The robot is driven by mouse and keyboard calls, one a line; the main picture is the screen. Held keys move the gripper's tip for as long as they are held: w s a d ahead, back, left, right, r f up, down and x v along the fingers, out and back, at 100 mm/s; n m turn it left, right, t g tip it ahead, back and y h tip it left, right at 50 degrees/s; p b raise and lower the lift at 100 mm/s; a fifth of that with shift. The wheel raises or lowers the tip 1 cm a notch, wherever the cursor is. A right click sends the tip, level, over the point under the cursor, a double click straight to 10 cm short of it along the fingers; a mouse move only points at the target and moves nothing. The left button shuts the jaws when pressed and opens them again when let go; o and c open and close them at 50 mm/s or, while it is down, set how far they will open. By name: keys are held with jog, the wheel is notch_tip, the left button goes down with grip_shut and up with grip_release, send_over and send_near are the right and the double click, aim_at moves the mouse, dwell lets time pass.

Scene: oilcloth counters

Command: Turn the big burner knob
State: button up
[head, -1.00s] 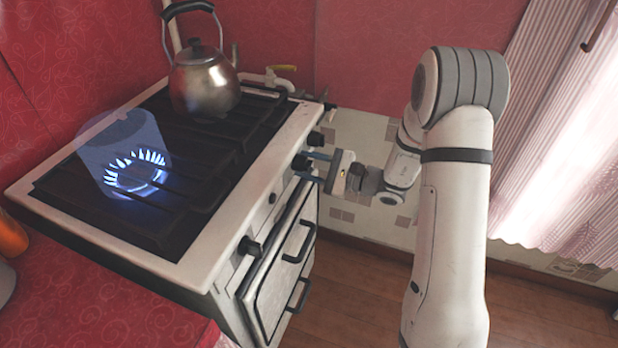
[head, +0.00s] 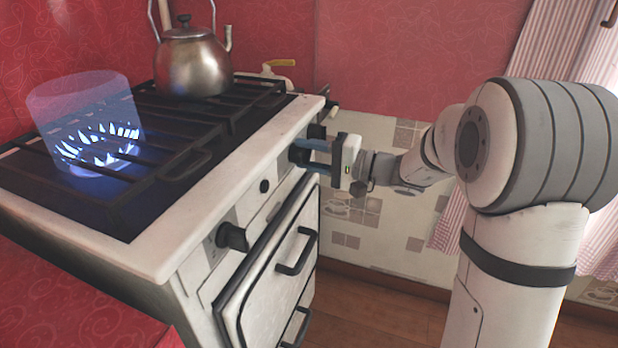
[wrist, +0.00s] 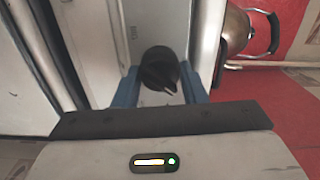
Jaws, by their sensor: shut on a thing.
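The white stove has black knobs along its front panel. My gripper (head: 308,155) is at the panel's far end, its blue fingers shut on a black knob (head: 297,154). In the wrist view the knob (wrist: 158,70) sits between the two fingers (wrist: 158,88), its pointer ridge toward the lower right. The fingers partly hide the knob in the head view. A front burner (head: 100,148) burns with a ring of blue flames inside a translucent bluish cylinder (head: 85,100). I cannot tell from a label which burner this knob serves.
A steel kettle (head: 193,62) stands on the back of the stove. Another knob (head: 232,236) is at the near end of the panel. The oven door handle (head: 297,252) juts out below. A tiled wall (head: 360,235) is beyond my gripper; a red counter (head: 80,305) is at the near left.

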jog(key=n+b, duration=0.3)
jog(key=b, duration=0.1)
jog(key=shift+f+n, duration=0.25)
jog(key=shift+n, duration=0.15)
jog(key=shift+s+r+n+b, duration=0.1)
jog(key=shift+n+b, duration=0.1)
jog(key=shift+n, duration=0.4)
jog(key=shift+r+n+b, duration=0.1)
jog(key=shift+n+b, duration=0.05)
jog(key=shift+n, duration=1.55)
jog(key=o, duration=1)
jog(key=shift+r, duration=0.1)
